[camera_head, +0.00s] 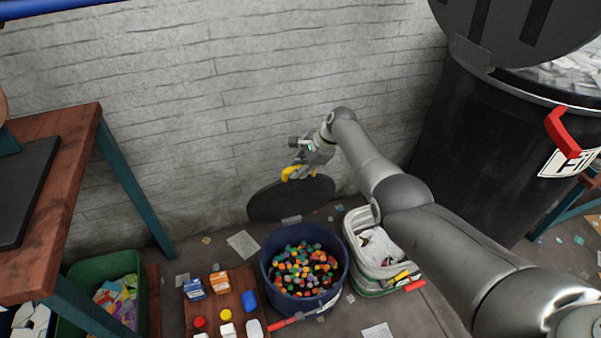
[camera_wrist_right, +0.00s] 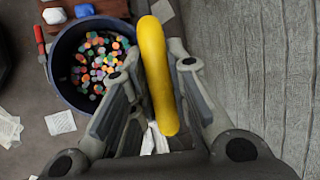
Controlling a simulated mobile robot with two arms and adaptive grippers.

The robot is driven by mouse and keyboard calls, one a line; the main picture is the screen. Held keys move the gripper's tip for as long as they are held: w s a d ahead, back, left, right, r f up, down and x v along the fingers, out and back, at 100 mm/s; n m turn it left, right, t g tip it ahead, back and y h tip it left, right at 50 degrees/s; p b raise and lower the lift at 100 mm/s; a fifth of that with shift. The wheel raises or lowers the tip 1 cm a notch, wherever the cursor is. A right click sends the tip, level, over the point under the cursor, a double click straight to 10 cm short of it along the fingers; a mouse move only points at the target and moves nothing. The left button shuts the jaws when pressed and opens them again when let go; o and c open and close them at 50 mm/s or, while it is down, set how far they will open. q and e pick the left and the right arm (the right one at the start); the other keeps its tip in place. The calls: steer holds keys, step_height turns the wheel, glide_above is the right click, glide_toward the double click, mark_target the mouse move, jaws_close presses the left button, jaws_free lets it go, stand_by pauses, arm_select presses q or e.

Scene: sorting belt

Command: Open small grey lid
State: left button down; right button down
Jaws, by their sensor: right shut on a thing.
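The round dark grey lid (camera_head: 275,203) stands steeply upright behind the round blue bin (camera_head: 265,270), near the brick wall. A grey tab at the bin's back rim sits at its lower edge. The bin is uncovered and full of colourful bottle caps. My right gripper (camera_head: 300,169) is at the lid's top edge, shut on a curved yellow handle (camera_head: 290,174). In the right wrist view the yellow handle (camera_wrist_right: 155,70) lies between the two fingers; whether it is joined to the lid is hidden. The blue bin (camera_wrist_right: 62,75) is left of the fingers there. My left gripper is out of view.
A white bin (camera_head: 352,222) stands right of the blue bin, below my right arm. A large black bin (camera_head: 455,150) is at the right. A wooden board (camera_head: 205,310) with bottles, a green crate (camera_head: 142,285) and a wooden table (camera_head: 70,145) are at the left.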

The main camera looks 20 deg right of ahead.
steer(key=shift+w+r, duration=0.15)
steer(key=shift+w, duration=0.4)
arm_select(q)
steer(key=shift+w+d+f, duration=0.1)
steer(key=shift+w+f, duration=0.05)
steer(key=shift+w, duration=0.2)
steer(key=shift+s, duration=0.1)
arm_select(e)
steer(key=c, duration=1.4)
jaws_free()
steer(key=shift+o, duration=0.2)
steer(key=v, duration=1.2)
steer(key=shift+d, duration=0.1)
